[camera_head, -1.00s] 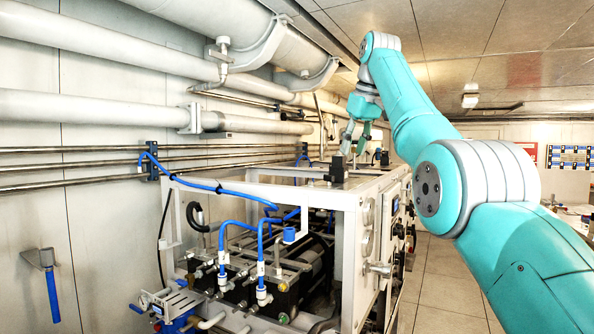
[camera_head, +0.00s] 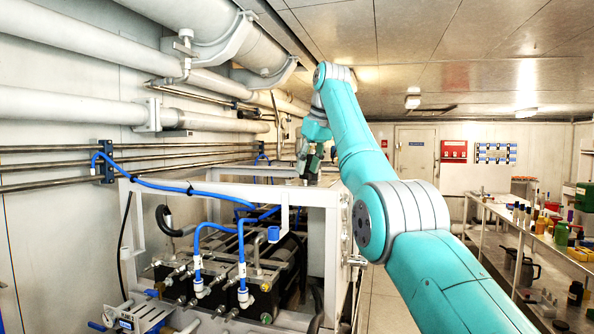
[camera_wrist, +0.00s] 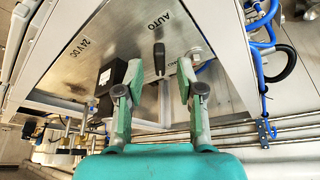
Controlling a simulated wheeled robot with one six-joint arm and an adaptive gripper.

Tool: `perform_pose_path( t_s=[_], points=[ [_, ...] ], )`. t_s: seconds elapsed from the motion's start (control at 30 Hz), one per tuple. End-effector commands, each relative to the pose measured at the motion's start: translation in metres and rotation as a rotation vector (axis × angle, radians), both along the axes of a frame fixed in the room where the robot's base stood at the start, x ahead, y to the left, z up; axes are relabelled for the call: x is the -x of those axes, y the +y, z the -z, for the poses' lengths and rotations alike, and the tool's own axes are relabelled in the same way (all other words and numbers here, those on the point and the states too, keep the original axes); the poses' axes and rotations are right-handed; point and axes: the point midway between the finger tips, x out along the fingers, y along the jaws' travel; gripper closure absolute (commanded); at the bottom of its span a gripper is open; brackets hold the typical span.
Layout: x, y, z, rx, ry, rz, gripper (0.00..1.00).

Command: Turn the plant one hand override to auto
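The override switch is a small black lever knob (camera_wrist: 159,59) on a grey metal plate (camera_wrist: 205,25) in the wrist view. The word AUTO is printed above it, and its narrow end points towards that word. Another label right of the knob is mostly hidden by a finger. My gripper (camera_wrist: 160,72) is open, with one green finger on each side of the knob. Gaps show between fingers and knob; I cannot tell the depth. In the head view my gripper (camera_head: 313,163) is at the far top of the white frame, and the knob cannot be made out.
A black block (camera_wrist: 111,76) by the 24 V DC label sits close to my left finger. A round metal fitting (camera_wrist: 196,54) is near the right finger. The white frame (camera_head: 250,193) carries blue hoses (camera_head: 200,240). A shelf of bottles (camera_head: 530,215) stands at right.

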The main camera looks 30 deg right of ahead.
Motion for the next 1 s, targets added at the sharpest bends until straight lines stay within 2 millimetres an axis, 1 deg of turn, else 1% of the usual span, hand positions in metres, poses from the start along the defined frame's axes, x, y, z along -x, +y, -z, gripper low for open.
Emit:
perform_pose_path(
  t_s=[0.03,0.17,0.47,0.5,0.53,0.63,1.0],
  points=[
    [-0.0009,-0.0037,0.0048,0.0,0.0,0.002,0.62],
    [-0.0027,-0.0085,0.0118,0.0,-0.001,0.002,0.62],
    [-0.0032,-0.0097,0.0137,0.0,-0.001,0.002,0.62],
    [-0.0032,-0.0096,0.0137,0.0,-0.001,0.002,0.68],
    [-0.0032,-0.0096,0.0137,0.0,-0.001,0.002,0.75],
    [-0.0032,-0.0095,0.0137,0.0,-0.001,0.002,1.0],
    [-0.0034,-0.0089,0.0138,0.001,0.0,0.02,1.0]
  ],
)
